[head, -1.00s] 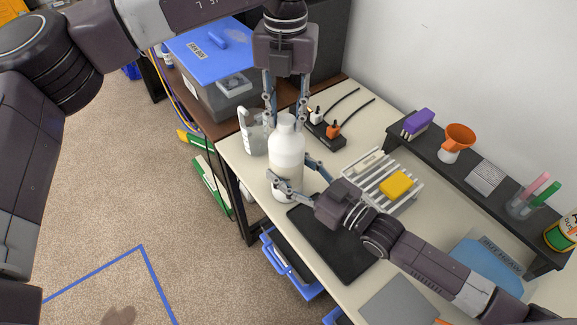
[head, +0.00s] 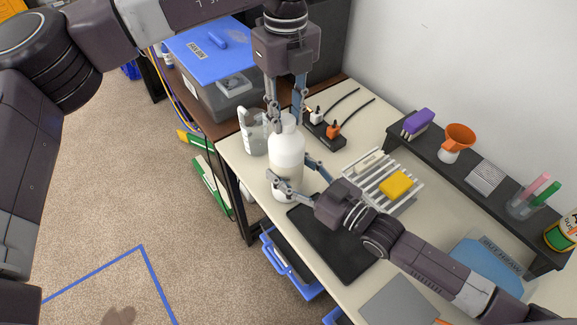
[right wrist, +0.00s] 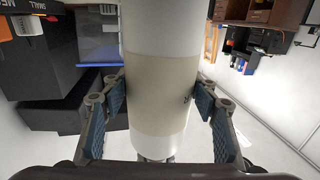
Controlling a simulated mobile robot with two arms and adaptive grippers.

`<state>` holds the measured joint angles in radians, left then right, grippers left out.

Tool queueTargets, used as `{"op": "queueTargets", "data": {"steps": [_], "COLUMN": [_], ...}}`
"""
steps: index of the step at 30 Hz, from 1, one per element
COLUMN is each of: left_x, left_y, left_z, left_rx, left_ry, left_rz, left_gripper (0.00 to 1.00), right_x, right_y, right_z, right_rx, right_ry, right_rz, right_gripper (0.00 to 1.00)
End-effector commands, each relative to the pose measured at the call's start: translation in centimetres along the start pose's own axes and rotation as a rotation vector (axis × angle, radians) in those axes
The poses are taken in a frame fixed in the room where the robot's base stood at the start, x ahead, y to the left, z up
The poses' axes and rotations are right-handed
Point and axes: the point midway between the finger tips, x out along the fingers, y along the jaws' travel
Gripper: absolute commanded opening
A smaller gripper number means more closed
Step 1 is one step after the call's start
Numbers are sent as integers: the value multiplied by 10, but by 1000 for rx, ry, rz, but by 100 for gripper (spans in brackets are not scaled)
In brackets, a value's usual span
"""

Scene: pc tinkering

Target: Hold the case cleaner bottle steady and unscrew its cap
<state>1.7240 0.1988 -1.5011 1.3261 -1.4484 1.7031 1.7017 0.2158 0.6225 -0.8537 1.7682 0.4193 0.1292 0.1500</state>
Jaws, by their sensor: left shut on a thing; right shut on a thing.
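The white case cleaner bottle (head: 287,150) stands upright on the pale tabletop near its left edge. My right gripper (head: 290,173) comes in from the right and is shut around the lower body of the bottle. In the right wrist view the bottle (right wrist: 160,60) fills the middle, with a finger pad of my right gripper (right wrist: 160,105) against each side. My left gripper (head: 285,121) points straight down from above and is shut on the bottle's white cap (head: 288,119). The fingers hide part of the cap.
A grey-white spray bottle (head: 253,133) stands close behind left. A power strip (head: 326,131) lies behind right. A slatted rack (head: 368,165) with a yellow sponge (head: 396,184) and a dark mat (head: 330,243) lie near my right arm. A blue-lidded box (head: 215,90) stands at the back.

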Motion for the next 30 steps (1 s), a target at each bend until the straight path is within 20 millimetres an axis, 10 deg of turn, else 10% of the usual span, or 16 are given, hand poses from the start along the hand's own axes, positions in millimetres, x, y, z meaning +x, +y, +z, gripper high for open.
{"op": "queueTargets", "data": {"steps": [30], "left_x": [-14], "left_y": [0], "left_z": [0], "left_rx": [-142], "left_ry": [0], "left_rz": [0], "left_gripper": [0], "right_x": [0], "right_y": [0], "right_z": [0], "right_rx": [0], "right_ry": [0], "right_rz": [0], "right_gripper": [26]}}
